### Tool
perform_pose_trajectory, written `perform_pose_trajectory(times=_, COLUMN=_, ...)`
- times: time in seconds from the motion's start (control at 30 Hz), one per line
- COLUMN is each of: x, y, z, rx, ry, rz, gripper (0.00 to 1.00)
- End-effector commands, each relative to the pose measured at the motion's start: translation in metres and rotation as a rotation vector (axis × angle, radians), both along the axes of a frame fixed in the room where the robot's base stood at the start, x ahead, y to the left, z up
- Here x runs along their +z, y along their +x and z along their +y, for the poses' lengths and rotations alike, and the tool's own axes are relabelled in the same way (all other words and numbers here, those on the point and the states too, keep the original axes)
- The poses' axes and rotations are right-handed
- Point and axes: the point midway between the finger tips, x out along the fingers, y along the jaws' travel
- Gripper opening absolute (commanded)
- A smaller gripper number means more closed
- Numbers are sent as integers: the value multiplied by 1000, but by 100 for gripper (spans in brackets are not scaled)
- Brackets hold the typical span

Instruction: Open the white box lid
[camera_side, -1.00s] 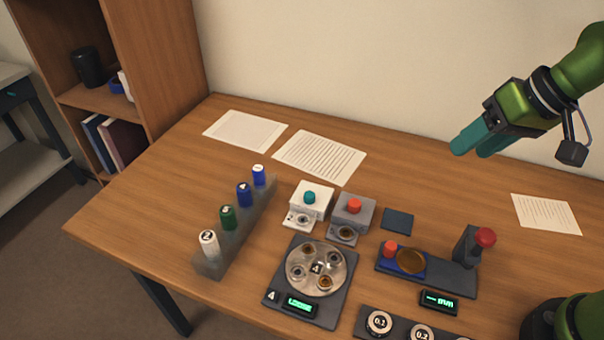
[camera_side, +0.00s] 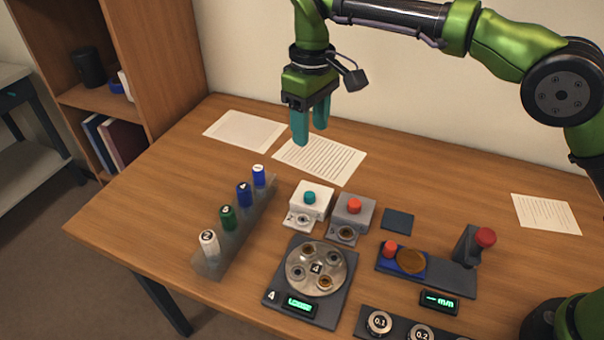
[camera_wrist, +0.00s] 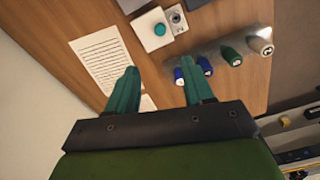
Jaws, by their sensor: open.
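The white box (camera_side: 312,203) stands near the middle of the table with its lid closed and a teal knob (camera_side: 309,198) on top. A small round metal piece shows on its front ledge. In the wrist view the white box (camera_wrist: 148,32) is at the upper middle, its teal knob (camera_wrist: 159,29) facing the camera. My gripper (camera_side: 310,142) points down, open and empty, in the air above and behind the box. In the wrist view my gripper (camera_wrist: 158,78) has its two teal fingers apart with nothing between them.
A grey box (camera_side: 352,212) with a red knob stands close to the right of the white box. A rack (camera_side: 236,240) of numbered bottles is to its left. A round turntable (camera_side: 316,267) is in front. Printed sheets (camera_side: 320,157) lie flat behind.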

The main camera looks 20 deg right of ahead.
Motion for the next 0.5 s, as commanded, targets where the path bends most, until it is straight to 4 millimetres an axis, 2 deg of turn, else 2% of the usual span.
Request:
perform_pose_trajectory(times=0.17, x=-20, y=-1, z=-1, rx=9, ry=-1, rz=8, gripper=52)
perform_pose_trajectory(times=0.5, x=-94, y=-2, z=-1, rx=7, ry=0, rz=8, gripper=52)
